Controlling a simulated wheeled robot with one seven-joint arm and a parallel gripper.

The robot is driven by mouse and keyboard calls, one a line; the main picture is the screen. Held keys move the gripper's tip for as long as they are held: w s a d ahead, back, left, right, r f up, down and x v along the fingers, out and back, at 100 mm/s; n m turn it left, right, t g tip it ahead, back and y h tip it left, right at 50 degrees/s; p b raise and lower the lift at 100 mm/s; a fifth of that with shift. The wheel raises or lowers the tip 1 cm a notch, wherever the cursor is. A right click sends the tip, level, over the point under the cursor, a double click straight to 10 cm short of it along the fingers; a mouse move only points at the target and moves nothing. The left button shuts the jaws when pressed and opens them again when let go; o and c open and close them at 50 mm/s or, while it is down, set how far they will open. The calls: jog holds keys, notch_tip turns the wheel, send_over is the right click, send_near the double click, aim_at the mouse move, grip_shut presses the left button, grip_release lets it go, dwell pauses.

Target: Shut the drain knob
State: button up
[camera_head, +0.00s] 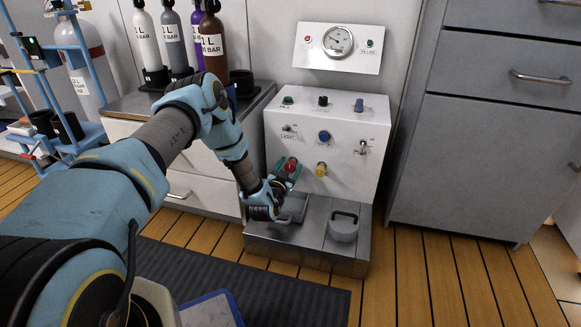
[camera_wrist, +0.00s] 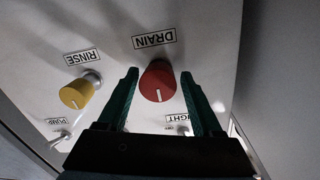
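The drain knob is the red knob (camera_wrist: 157,82) under the DRAIN label (camera_wrist: 154,40) in the wrist view, where the label appears upside down. A pale line runs across its face. In the head view the red knob (camera_head: 291,165) sits low on the left of the white panel (camera_head: 330,107). My gripper (camera_wrist: 163,95) is open, with one green finger on each side of the knob. A gap shows between the knob and each finger, so the fingers do not look closed on it. In the head view my gripper (camera_head: 287,178) is at the knob, partly hidden by my wrist.
A yellow rinse knob (camera_wrist: 76,95) is beside my left finger in the wrist view; it also shows in the head view (camera_head: 321,169). Toggle switches, a blue knob (camera_head: 324,137) and a metal base with a handled lid (camera_head: 343,225) are close by. Bottles (camera_head: 213,45) stand behind my arm.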

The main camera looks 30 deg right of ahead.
jog(key=shift+o, duration=0.6)
jog(key=shift+s, duration=0.1)
jog(key=shift+s+a, duration=0.15)
jog(key=shift+s, duration=0.05)
jog(key=p+v, duration=0.3)
jog(key=v, duration=0.7)
jog(key=shift+p, duration=0.4)
jog(key=shift+a, duration=0.1)
